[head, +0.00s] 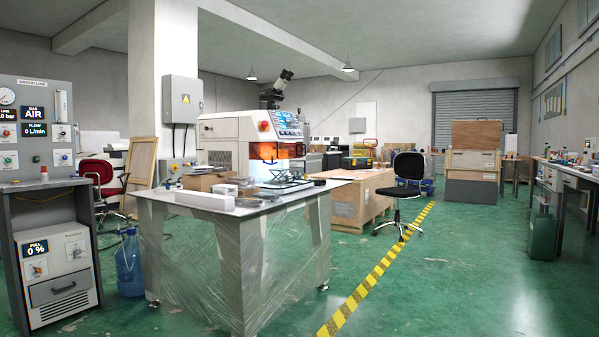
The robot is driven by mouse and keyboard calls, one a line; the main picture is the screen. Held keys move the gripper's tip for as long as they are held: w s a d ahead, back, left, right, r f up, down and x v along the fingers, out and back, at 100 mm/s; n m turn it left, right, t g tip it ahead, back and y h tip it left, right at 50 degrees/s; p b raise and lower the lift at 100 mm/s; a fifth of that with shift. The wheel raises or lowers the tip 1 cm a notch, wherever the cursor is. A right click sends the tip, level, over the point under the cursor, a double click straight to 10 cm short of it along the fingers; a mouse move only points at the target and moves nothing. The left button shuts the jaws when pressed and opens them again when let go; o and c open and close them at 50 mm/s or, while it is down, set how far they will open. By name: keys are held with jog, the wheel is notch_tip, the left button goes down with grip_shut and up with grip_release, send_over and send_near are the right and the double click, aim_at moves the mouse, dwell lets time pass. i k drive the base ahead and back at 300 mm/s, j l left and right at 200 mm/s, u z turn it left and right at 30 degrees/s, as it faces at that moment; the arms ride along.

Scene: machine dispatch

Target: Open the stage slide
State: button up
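A white and tan bench machine (222,129) stands on the wrapped table in the middle left of the head view. It has a tilted control panel (287,124), a red knob and an orange-lit window (262,152). A small dark platform on crossed legs (286,179) sits in front of the machine, at its lower right. I cannot tell at this size which part is the stage slide, or whether it is open. My gripper is not in this view.
The table (240,208) carries cartons and white boxes, its sides covered in clear film. A gas panel (40,125) stands at the left, a black office chair (406,185) at the right.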

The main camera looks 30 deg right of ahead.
aim_at(278, 181)
jog(key=i+l+z, duration=0.1)
jog(key=i+l, duration=0.35)
jog(key=i+l+z, duration=0.1)
jog(key=i+l, duration=0.3)
jog(key=i+l+z, duration=0.1)
jog(key=i+l, duration=0.25)
jog(key=i, duration=0.25)
jog(key=i+l+z, duration=0.1)
jog(key=i+l, duration=0.2)
jog(key=i, duration=0.25)
jog(key=i+l+z, duration=0.15)
jog(key=i+l, duration=0.15)
jog(key=i, duration=0.2)
